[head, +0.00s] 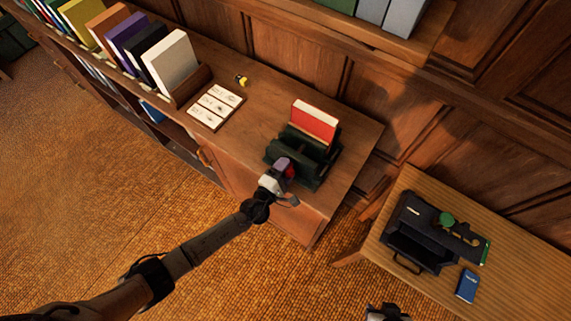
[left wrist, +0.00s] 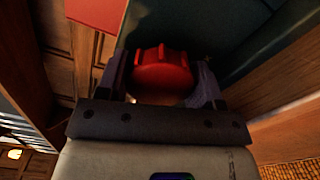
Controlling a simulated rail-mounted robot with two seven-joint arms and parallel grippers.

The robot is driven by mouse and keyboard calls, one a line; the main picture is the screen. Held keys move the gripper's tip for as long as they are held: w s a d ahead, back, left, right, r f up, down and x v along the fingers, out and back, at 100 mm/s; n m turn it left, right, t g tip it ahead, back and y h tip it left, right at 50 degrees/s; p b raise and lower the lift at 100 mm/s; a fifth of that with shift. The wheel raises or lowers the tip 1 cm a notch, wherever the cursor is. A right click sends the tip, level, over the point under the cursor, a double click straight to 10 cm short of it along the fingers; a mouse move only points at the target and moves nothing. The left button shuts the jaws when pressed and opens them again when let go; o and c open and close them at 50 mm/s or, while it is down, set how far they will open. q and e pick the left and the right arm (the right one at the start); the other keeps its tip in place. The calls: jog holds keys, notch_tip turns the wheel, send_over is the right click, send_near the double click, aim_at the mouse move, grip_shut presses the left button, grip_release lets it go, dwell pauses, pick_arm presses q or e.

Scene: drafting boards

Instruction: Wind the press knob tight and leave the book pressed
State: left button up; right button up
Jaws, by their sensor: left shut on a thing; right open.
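A dark green book press (head: 299,158) stands near the right end of the long wooden counter. A red book (head: 315,119) stands upright in it. The press knob is red and ribbed; it shows between my fingers in the left wrist view (left wrist: 163,72) and is mostly hidden in the head view. My left gripper (head: 284,170) is shut on the knob, with one finger on each side of it (left wrist: 165,85). How tight the knob is cannot be told. My right gripper (head: 385,312) shows only in part at the bottom edge, away from the press, open.
A row of books (head: 172,62) stands in a holder at the counter's left. A tray of white cards (head: 216,105) and a small yellow-black item (head: 240,80) lie nearby. A lower table (head: 530,275) at right holds a black case (head: 422,235) and a blue booklet (head: 467,286).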

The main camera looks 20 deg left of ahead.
pick_arm(q)
jog(key=shift+r+m, duration=0.1)
jog(key=shift+m, duration=0.4)
jog(key=shift+m+p, duration=0.4)
jog(key=shift+m, duration=0.1)
jog(key=shift+m+p, duration=0.3)
jog(key=shift+m, duration=0.1)
jog(key=o, duration=0.9)
